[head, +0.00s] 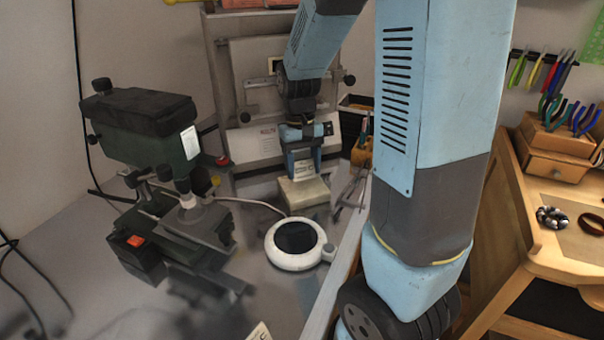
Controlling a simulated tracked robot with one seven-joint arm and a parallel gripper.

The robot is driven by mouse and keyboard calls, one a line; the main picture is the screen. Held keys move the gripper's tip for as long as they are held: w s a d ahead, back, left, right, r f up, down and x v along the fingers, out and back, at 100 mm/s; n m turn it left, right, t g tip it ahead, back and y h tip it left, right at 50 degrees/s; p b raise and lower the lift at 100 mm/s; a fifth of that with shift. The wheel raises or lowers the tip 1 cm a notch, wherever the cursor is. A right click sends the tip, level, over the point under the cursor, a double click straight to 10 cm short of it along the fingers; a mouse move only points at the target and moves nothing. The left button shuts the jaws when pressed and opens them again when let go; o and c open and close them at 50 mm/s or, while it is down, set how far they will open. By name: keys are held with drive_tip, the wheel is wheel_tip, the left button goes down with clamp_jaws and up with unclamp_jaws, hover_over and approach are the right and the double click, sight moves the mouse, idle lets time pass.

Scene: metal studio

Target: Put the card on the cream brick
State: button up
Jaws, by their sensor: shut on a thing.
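My gripper (304,168) points down and is shut on a small white card (303,169) with faint dark print. The cream brick (304,194) lies on the grey bench top directly below it. The card is at the back part of the brick's top; I cannot tell whether it touches the brick. My fingers hide part of the card's sides.
A round white device with a dark top (295,243) sits in front of the brick. A dark green machine (150,130) stands left. A grey metal frame (222,100) stands behind. Another white printed piece (260,332) shows at the bottom edge. A wooden bench (560,235) is at right.

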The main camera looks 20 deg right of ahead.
drive_tip(key=shift+f, duration=1.2)
drive_tip(key=shift+f, duration=0.1)
drive_tip(key=o, duration=1)
wheel_tip(320, 180, up, 11)
drive_tip(key=w, duration=0.2)
drive_tip(key=s+r+t, duration=0.2)
drive_tip(key=s+r, duration=0.1)
drive_tip(key=s, duration=0.2)
drive_tip(key=s+r+t, duration=0.3)
drive_tip(key=s, duration=0.3)
drive_tip(key=s+r+t, duration=0.2)
drive_tip(key=s+r, duration=0.1)
drive_tip(key=s, duration=0.3)
drive_tip(key=shift+s+a, duration=0.1)
drive_tip(key=shift+s, duration=0.05)
